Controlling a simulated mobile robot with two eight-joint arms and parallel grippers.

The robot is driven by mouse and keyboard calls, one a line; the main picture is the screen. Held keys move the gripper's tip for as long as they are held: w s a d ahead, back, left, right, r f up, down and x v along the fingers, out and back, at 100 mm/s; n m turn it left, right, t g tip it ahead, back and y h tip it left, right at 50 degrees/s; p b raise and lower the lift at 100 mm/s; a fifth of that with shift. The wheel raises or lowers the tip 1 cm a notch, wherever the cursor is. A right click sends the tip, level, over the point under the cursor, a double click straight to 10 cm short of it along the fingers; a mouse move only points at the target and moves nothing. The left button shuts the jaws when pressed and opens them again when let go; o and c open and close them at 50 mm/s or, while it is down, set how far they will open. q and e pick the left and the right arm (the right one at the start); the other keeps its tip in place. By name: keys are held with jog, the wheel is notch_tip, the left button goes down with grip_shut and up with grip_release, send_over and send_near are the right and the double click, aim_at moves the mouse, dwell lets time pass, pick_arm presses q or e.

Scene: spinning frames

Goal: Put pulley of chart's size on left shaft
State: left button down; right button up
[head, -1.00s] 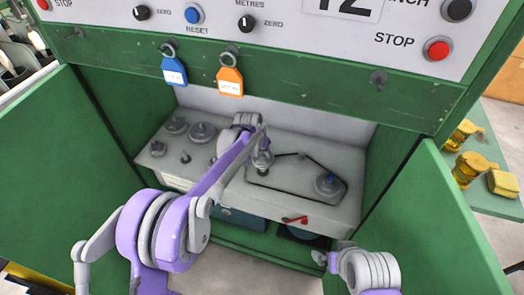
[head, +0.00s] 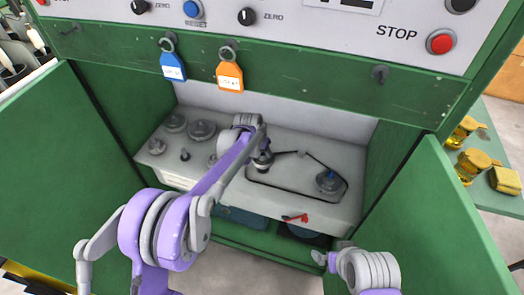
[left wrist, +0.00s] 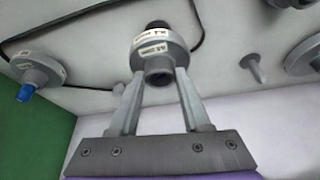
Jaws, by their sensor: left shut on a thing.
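My left gripper (left wrist: 158,85) is shut on a small grey stepped pulley (left wrist: 158,62) with white printed labels that I cannot read surely. In the head view the left gripper (head: 263,150) and the held pulley (head: 263,161) are over the left end of the belt. The left shaft is hidden by the pulley and gripper, and I cannot tell whether the pulley is around it. A blue-tipped pulley (head: 329,181) sits on the right, inside the belt; it also shows in the left wrist view (left wrist: 36,75).
Spare pulleys (head: 202,131) and a bare peg (head: 185,155) stand on the left of the grey deck (head: 300,207). A black belt (head: 290,188) lies around the right side. Green doors (head: 425,220) flank the cabinet; blue and orange tags (head: 230,76) hang above.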

pick_arm(q)
jog(key=shift+f+b, duration=0.35)
jog(key=shift+f, duration=0.35)
jog(key=shift+f, duration=0.3)
jog(key=shift+f+b, duration=0.85)
jog(key=shift+f, duration=0.15)
grip_release()
dwell(0.5)
jog(key=shift+r, duration=0.1)
jog(key=shift+r+p, duration=2.7)
jog(key=shift+r, duration=2.25)
